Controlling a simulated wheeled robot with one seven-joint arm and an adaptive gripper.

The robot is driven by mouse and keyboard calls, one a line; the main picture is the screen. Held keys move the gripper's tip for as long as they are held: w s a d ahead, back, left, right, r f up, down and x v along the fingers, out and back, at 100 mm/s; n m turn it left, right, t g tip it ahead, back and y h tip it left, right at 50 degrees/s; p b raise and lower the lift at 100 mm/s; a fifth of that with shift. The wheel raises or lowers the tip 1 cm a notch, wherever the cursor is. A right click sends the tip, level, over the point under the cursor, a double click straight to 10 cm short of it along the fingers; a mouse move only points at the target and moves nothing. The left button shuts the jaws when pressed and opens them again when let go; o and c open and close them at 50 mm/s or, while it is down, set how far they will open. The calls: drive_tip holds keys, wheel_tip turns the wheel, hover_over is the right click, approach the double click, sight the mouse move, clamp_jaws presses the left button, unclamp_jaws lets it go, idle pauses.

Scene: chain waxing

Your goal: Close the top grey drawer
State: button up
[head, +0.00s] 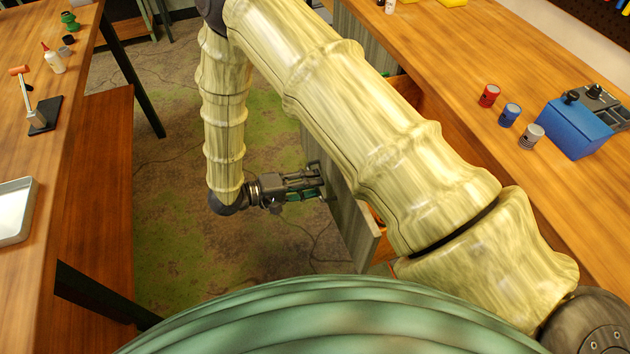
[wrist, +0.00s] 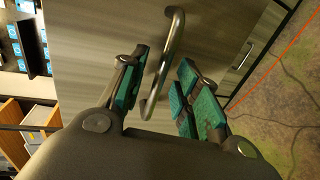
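The top grey drawer (head: 352,222) is pulled out from the right-hand bench in the head view; its tall front panel stands apart from the bench. My arm hides much of the drawer behind it. In the wrist view the grey drawer front (wrist: 95,50) fills the upper middle, with a curved metal handle (wrist: 168,58). My gripper (head: 318,182) is in front of this panel in the head view. In the wrist view my gripper (wrist: 163,66) is open, with its green-padded fingers on either side of the handle. I cannot tell whether a finger touches it.
A second grey front with a handle (wrist: 244,57) lies to the right in the wrist view. The right bench (head: 470,60) holds red (head: 489,95), blue (head: 509,115) and silver (head: 530,137) cans and a blue box (head: 575,128). The carpet (head: 165,200) between benches is free.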

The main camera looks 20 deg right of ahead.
drive_tip(key=shift+x, duration=0.75)
clamp_jaws()
